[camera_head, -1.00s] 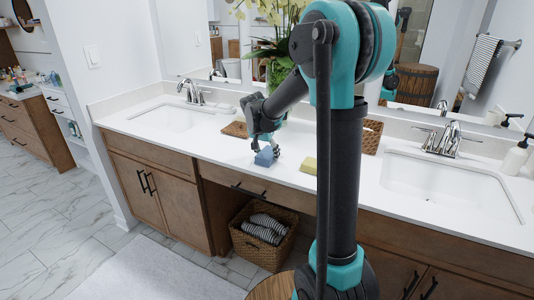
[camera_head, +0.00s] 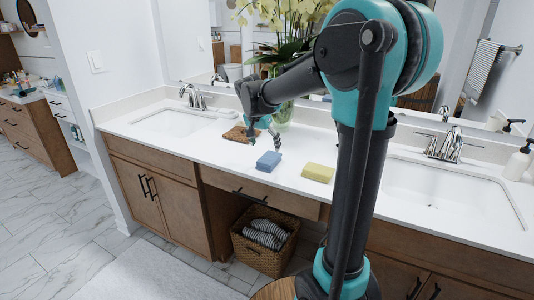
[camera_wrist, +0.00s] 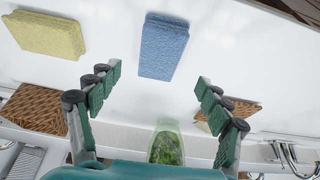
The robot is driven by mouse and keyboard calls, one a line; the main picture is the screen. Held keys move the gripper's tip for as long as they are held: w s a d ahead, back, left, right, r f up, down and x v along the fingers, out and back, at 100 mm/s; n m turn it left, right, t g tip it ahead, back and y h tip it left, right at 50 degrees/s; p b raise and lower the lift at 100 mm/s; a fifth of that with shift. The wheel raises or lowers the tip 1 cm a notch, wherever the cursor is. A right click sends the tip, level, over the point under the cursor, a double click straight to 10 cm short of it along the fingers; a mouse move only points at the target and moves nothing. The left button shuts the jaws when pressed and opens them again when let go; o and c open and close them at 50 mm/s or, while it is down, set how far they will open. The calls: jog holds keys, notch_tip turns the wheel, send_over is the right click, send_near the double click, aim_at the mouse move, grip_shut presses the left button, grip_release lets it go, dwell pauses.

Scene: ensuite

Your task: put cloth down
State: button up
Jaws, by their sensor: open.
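The blue cloth (camera_head: 268,161), a small folded block, lies flat on the white counter (camera_head: 225,168) between the two sinks. In the wrist view the blue cloth (camera_wrist: 163,47) lies beyond my fingertips, roughly in line with the gap between them. My gripper (camera_head: 264,137) is open and empty, above the counter just behind the cloth and apart from it. In the wrist view both fingers of my gripper (camera_wrist: 158,82) are spread wide with nothing between them. A yellow sponge-like block (camera_head: 318,172) lies to the right of the cloth; it also shows in the wrist view (camera_wrist: 48,35).
A brown woven mat (camera_head: 240,133) lies behind my gripper. A glass vase (camera_head: 281,112) with flowers stands near the mirror. The left sink (camera_head: 175,122) and right sink (camera_head: 450,190) flank the area. A wicker basket (camera_head: 262,257) with striped towels sits below. The counter left of the cloth is bare.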

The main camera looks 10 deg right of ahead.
jog(key=s+d+f+n, duration=0.1)
jog(key=s+f, duration=0.1)
jog(key=s, duration=0.3)
jog(key=s+d+f+n+y, duration=0.1)
jog(key=s+d+f, duration=0.1)
jog(key=s, duration=0.3)
jog(key=s+d+f+n, duration=0.2)
jog(key=s+f, duration=0.2)
jog(key=s, duration=0.1)
jog(key=shift+s+y, duration=0.25)
jog(key=shift+y, duration=0.15)
jog(key=s+d+f+n+y, duration=0.1)
jog(key=s+f+n, duration=0.2)
jog(key=s+f, duration=0.5)
jog(key=s, duration=0.4)
jog(key=shift+f, duration=0.35)
jog(key=shift+o, duration=0.4)
jog(key=shift+w+d, duration=0.1)
